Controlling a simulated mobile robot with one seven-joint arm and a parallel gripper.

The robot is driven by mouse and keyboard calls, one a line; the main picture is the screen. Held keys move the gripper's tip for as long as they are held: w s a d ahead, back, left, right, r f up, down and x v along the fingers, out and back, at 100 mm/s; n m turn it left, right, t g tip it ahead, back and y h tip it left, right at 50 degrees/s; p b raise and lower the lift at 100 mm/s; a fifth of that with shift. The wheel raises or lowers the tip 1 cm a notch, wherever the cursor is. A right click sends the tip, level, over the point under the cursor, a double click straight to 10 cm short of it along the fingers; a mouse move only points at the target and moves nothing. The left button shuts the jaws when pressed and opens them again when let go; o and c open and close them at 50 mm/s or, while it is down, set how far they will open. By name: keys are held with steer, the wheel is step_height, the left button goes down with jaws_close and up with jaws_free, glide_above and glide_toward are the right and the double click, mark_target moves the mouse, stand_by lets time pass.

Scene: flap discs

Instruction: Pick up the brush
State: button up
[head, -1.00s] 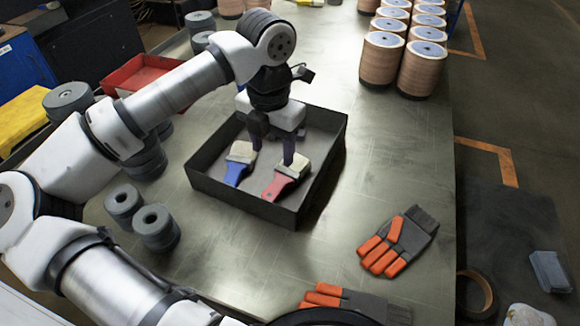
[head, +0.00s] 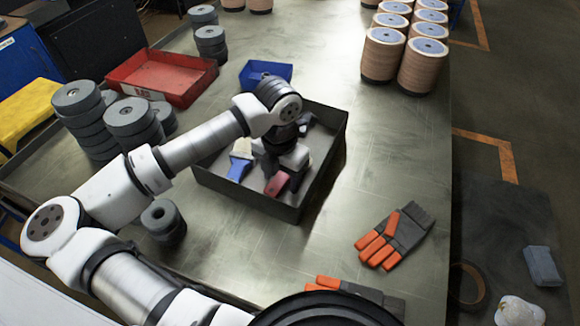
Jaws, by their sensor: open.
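Two brushes lie in the dark grey tray (head: 250,201). One brush (head: 240,161) has a blue handle and pale bristles and lies at the left. The other brush (head: 277,184) has a red handle; my gripper and wrist hide most of it. My gripper (head: 285,172) is low inside the tray, right over the red-handled brush. Its fingers are mostly hidden behind my own wrist, and I cannot tell whether they touch the brush.
Orange-and-grey gloves (head: 396,237) lie right of the tray. A red tray (head: 160,77) and a small blue bin (head: 265,73) stand behind. Grey disc stacks (head: 133,120) stand at the left, wood-coloured disc stacks (head: 383,54) at the back right. Bare table lies around the tray's right side.

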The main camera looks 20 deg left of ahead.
mark_target(280, 179)
steer(key=c, duration=1.1)
steer(key=shift+o, duration=0.2)
step_height(280, 179, up, 20)
steer(key=b, duration=0.3)
